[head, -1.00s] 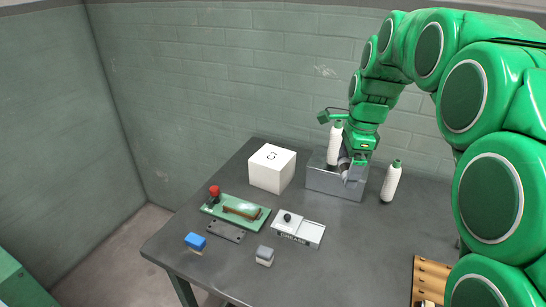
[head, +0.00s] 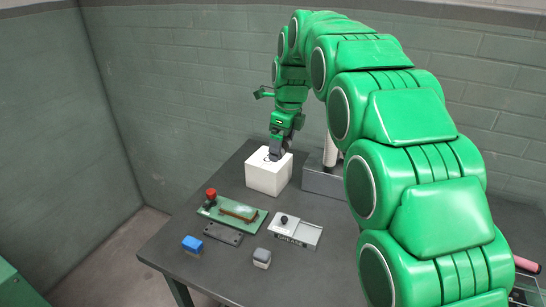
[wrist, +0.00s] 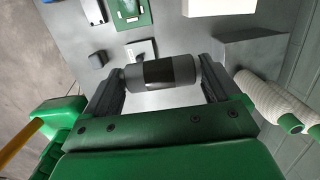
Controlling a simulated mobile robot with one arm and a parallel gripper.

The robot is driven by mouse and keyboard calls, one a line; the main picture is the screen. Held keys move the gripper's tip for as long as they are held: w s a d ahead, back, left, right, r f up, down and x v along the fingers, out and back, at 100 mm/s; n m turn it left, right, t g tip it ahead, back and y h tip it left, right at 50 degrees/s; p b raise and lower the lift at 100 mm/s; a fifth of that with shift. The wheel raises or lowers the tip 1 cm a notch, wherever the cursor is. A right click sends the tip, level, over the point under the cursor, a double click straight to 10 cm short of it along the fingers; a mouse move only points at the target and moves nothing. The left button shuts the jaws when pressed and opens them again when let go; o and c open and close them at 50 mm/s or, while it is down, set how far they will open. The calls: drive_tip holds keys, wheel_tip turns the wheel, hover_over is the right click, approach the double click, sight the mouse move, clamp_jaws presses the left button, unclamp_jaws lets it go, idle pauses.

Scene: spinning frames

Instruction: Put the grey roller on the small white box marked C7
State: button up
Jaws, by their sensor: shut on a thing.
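The small white box (head: 268,180) stands on the grey table. The gripper hides part of the mark on its top. In the wrist view, part of the white box (wrist: 218,7) shows at the top edge. My gripper (head: 279,154) appears over the box's top in the head view; I cannot tell the gap. It is shut on the grey roller (wrist: 160,73), which lies crosswise between the two fingers and has a darker band around it. In the head view, the roller is mostly hidden by the fingers.

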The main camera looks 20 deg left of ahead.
drive_tip(key=w+a+f, duration=0.3)
drive_tip(key=w+a, duration=0.1)
drive_tip(key=w, duration=0.1)
hover_over(273, 165)
drive_tip(key=shift+s+d+f, duration=0.1)
drive_tip(key=shift+d+f, duration=0.05)
drive_tip(key=shift+f, duration=1.25)
drive_tip(key=shift+d+f, duration=0.1)
drive_tip(key=shift+f, duration=1.3)
drive_tip(key=shift+a+f, duration=0.1)
drive_tip(key=shift+f, duration=1.6)
drive_tip(key=o, duration=0.8)
drive_tip(key=shift+f, duration=0.1)
drive_tip(key=shift+o, duration=0.2)
